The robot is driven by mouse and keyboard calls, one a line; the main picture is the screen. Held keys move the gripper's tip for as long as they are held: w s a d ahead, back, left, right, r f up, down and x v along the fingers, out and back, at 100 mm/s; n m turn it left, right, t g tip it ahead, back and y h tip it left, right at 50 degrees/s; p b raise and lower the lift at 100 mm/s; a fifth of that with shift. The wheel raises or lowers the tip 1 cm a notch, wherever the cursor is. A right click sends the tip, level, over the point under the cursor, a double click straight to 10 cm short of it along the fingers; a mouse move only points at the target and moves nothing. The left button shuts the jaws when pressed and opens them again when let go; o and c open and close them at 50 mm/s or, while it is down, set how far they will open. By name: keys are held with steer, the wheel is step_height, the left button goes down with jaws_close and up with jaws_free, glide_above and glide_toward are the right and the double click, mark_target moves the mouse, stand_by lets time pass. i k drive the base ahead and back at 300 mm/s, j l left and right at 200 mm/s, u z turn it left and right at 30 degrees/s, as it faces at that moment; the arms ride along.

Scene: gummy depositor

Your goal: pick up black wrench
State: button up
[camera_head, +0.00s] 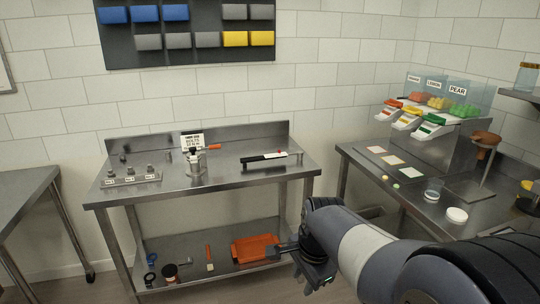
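I cannot pick out the black wrench with certainty. A long black object (255,160) with a pale end and a red spot lies on the right of the steel workbench top (225,180); it is too small to identify. Small dark items also lie on the lower shelf, including a black round one (170,270) and a blue-and-black one (150,278). My gripper (302,264) is low in front of the bench's right side, near the orange tray. Its fingers are small and partly hidden by my wrist, so its opening is unclear. I see nothing held.
An orange tray (255,247) and an orange-handled tool (209,257) lie on the lower shelf. A metal press-like device (195,162) and a knobbed block (131,177) stand on top. A counter with dispensers (432,125) is at right. Floor shows at left.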

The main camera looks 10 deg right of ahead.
mark_target(299, 154)
steer(key=i+j+z, duration=0.1)
steer(key=i, duration=0.45)
steer(key=i+j, duration=0.1)
steer(key=i, duration=0.4)
steer(key=i+j+z, duration=0.15)
steer(key=i, duration=0.4)
steer(key=i+j+z, duration=0.1)
steer(key=i, duration=0.45)
steer(key=i+j, duration=0.3)
steer(key=i, duration=0.2)
steer(key=l+z, duration=0.05)
